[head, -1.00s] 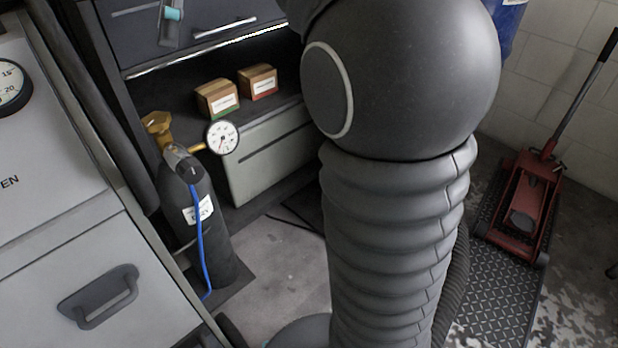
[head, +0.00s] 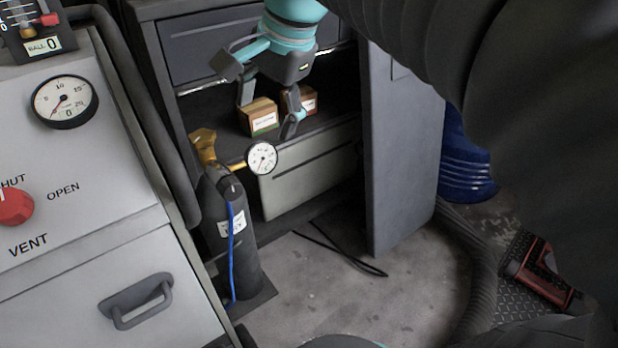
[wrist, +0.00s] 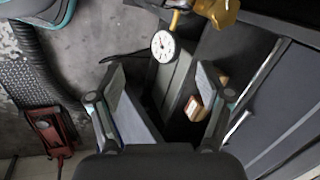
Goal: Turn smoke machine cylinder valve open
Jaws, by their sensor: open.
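The dark gas cylinder (head: 240,265) stands upright beside the grey cabinet in the head view. Its brass valve (head: 204,147) is on top, with a white-faced gauge (head: 262,158) on a brass stem to the right. In the wrist view the gauge (wrist: 163,46) shows at top centre, and the brass valve (wrist: 220,10) is cut off by the top edge. My gripper (head: 268,108) is open and empty, above and to the right of the valve, apart from it. In the wrist view my gripper (wrist: 162,78) has its fingers spread below the gauge.
Two small cardboard boxes (head: 262,118) sit on the shelf behind my fingers. A blue hose (head: 230,260) runs down the cylinder. A grey panel with a red VENT knob (head: 14,207) is at left. A blue drum (head: 465,165) and red floor jack (head: 540,270) are at right.

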